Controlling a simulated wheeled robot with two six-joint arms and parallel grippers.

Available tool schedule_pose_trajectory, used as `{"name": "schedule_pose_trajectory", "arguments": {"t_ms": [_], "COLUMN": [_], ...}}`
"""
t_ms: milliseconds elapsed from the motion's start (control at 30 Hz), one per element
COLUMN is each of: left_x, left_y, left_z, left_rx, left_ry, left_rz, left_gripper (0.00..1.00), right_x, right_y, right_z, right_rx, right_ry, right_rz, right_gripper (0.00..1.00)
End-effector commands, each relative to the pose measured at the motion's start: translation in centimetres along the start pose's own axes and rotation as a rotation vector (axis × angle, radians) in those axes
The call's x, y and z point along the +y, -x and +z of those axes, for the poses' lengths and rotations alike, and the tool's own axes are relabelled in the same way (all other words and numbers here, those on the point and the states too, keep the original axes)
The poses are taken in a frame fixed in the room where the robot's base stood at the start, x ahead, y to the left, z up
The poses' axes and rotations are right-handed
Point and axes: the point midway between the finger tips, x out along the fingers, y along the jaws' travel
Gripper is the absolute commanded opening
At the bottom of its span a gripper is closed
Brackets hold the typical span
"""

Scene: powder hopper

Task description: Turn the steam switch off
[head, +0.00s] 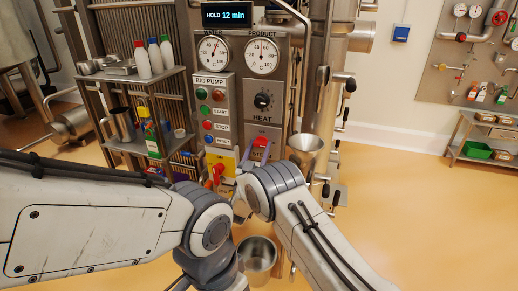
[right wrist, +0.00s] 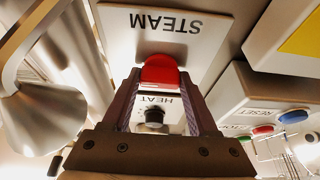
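The HEAT knob (head: 264,100) is above the switch. The BIG PUMP box (head: 213,115) with its buttons is to the left, above another red handle (head: 218,172). A metal funnel (head: 305,150) is close on the right. A steel pot (head: 258,258) is below.

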Motion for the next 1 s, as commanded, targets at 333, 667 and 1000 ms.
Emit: {"name": "schedule_pose_trajectory", "arguments": {"t_ms": [333, 667, 1000], "left_x": [0.0, 0.0, 0.01], "left_y": [-0.01, -0.06, 0.19], "left_z": [0.0, 0.0, -0.01], "left_rx": [0.0, 0.0, 0.0], "left_ry": [0.0, 0.0, 0.0], "left_rz": [0.0, 0.0, 0.0], "left_gripper": [0.5, 0.5, 0.5], "right_x": [0.07, 0.24, 0.42], "right_y": [0.02, 0.01, -0.04], "right_z": [0.0, -0.02, -0.16], "right_rx": [0.0, 0.0, 0.0], "right_ry": [0.019, 0.179, 0.471], "right_rz": [-0.006, -0.072, -0.193], "right_gripper": [0.04, 0.04, 0.04]}}
